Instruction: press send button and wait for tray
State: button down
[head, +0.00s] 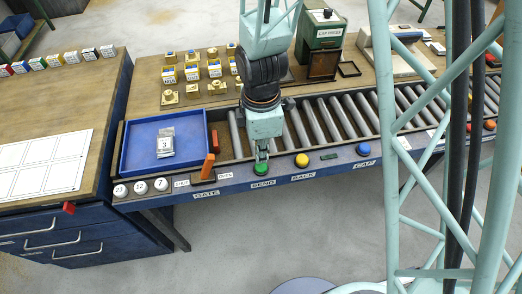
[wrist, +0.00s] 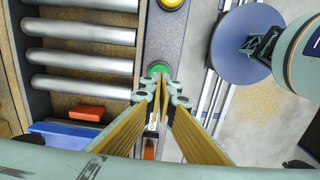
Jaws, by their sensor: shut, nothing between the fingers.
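The green send button (head: 262,170) sits on the blue front rail above the SEND label. It also shows in the wrist view (wrist: 159,68). My gripper (head: 262,155) is shut and empty, pointing down right over this button. In the wrist view its fingertips (wrist: 160,84) overlap the button's near edge; I cannot tell whether they touch it or press it down. The blue tray (head: 137,146) is at the left end of the roller conveyor, with a grey packet (head: 165,143) marked 3 in it. The tray's edge shows in the wrist view (wrist: 62,134).
An orange gate lever (head: 208,166) stands left of the button, by a red-orange block (head: 215,141). A yellow button (head: 302,160) and a blue button (head: 363,149) are to the right. Rollers (head: 315,122) run right from the tray, bare near it. Brass parts (head: 192,91) stand behind.

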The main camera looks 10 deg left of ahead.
aim_at(261, 167)
jog(key=shift+f, duration=1.3)
jog(key=shift+f+b, duration=0.15)
jog(key=shift+b, duration=0.2)
